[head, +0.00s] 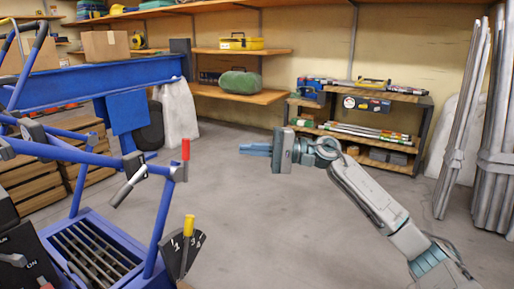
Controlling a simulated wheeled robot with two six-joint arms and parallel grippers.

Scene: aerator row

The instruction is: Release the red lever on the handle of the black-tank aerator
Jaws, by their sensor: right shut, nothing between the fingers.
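A red-tipped lever (186,150) stands upright on the blue handle frame of a machine (163,212) at the left. I cannot see a tank clearly, so I cannot tell from this view whether this is the black-tank aerator. My right gripper (256,149) points left at about the lever's height in the picture. It is shut and empty, with a clear gap between its fingertips and the lever. My left gripper is not in view.
A yellow-tipped lever (189,225) stands by a black numbered plate (184,254), and a grey-gripped lever (128,187) is on the frame. Shelves (432,101) line the back wall, with metal poles (467,110) at the right. The middle floor (260,225) is clear.

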